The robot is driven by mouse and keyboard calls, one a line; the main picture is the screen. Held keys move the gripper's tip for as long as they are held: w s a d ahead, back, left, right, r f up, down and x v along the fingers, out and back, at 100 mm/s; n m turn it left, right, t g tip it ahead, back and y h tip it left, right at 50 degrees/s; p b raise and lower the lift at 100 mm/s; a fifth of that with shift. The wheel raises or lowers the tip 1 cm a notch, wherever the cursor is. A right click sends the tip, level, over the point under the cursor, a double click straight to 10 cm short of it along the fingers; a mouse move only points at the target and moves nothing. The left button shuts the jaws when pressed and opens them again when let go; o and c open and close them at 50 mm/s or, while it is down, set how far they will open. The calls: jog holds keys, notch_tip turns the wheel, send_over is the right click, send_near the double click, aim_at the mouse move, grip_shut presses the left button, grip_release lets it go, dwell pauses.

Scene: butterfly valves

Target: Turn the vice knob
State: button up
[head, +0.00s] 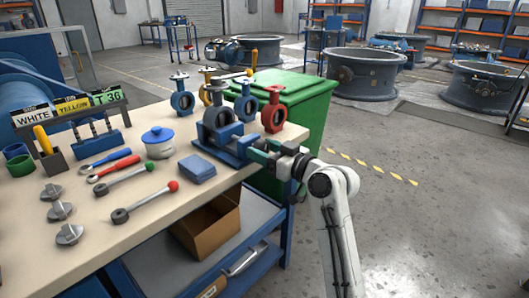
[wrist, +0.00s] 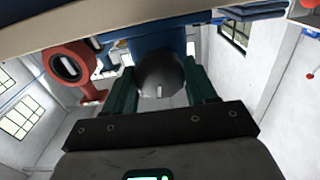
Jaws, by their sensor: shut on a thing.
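The blue vice (head: 226,156) stands at the right edge of the workbench, with a dark grey butterfly valve (head: 218,118) in it. In the wrist view the blue vice body (wrist: 157,48) is above a dark, round knob (wrist: 160,74). The knob sits between the two green fingers of my gripper (wrist: 161,88). In the head view my gripper (head: 259,151) reaches the vice from the right, at the bench edge. It is shut on the knob, which its fingers and the vice hide in the head view.
A red valve (head: 273,111) stands close behind my gripper; it also shows in the wrist view (wrist: 68,64). A green bin (head: 305,95) is behind the bench. The floor at right is clear.

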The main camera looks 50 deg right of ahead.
jog(key=shift+d+r, duration=0.1)
jog(key=o, duration=1)
jog(key=shift+s, duration=0.1)
jog(key=s+p, duration=0.1)
jog(key=s, duration=0.9)
jog(key=shift+s+d, duration=0.1)
jog(key=shift+s, duration=0.25)
